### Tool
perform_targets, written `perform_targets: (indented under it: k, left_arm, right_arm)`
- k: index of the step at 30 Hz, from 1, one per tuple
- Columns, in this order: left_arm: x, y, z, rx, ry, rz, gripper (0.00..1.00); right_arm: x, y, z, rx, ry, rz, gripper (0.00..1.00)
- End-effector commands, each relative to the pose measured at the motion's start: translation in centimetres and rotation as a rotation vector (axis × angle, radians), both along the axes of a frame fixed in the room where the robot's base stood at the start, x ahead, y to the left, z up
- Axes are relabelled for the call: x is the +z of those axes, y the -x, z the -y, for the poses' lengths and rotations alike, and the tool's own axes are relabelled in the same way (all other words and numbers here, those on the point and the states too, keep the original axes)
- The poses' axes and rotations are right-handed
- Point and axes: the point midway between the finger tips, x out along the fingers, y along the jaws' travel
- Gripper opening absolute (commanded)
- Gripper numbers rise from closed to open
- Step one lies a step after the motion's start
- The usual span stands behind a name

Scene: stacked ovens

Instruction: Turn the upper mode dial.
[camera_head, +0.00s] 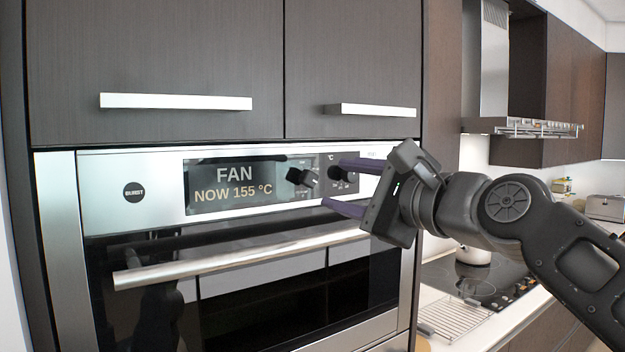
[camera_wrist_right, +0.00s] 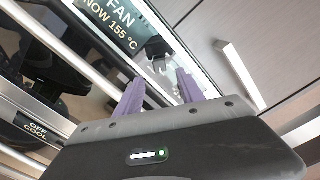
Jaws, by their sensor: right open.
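The upper oven's panel has two black dials. The left one (camera_head: 303,177), beside the display, appears to be the mode dial; its pointer looks tilted. The right dial (camera_head: 345,174) has a °C label above it. The display (camera_head: 236,184) reads FAN, NOW 155 °C. My right gripper (camera_head: 332,183) is open, with purple fingers pointing left toward the panel, one above and one below the right dial's height in the head view. The fingers look empty and short of the left dial. In the right wrist view, a black dial (camera_wrist_right: 157,47) shows just beyond the fingertips (camera_wrist_right: 159,76). My left gripper is out of view.
The upper oven's handle bar (camera_head: 240,258) runs across just below the panel. Cabinet doors with bar handles (camera_head: 175,102) are above. A lower display (camera_wrist_right: 37,130) reads OFF, COOL. A countertop with a hob (camera_head: 475,280) lies at the right.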

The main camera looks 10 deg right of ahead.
Motion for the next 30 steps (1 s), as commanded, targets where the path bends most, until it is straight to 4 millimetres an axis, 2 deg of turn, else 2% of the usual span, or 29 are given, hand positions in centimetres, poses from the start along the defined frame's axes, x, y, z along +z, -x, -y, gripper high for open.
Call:
perform_targets:
  k: [5, 15, 18, 28, 30]
  left_arm:
    - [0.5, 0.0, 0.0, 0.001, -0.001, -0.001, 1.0]
    - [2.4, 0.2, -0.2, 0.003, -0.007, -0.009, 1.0]
    - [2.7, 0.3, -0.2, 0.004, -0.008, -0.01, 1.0]
    - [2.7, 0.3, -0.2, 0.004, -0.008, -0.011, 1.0]
    - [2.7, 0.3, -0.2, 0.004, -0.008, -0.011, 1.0]
  right_arm:
    - [0.1, -1.2, -0.5, 0.001, 0.001, -0.004, 0.45]
    - [0.2, -5.9, -2.3, 0.001, 0.001, -0.004, 0.45]
    - [0.1, -6.8, -2.7, 0.002, 0.002, -0.002, 0.45]
    - [-0.1, -7.2, -2.9, 0.0, 0.001, 0.0, 0.45]
    - [-0.1, -7.2, -2.9, 0.0, 0.001, 0.0, 0.41]
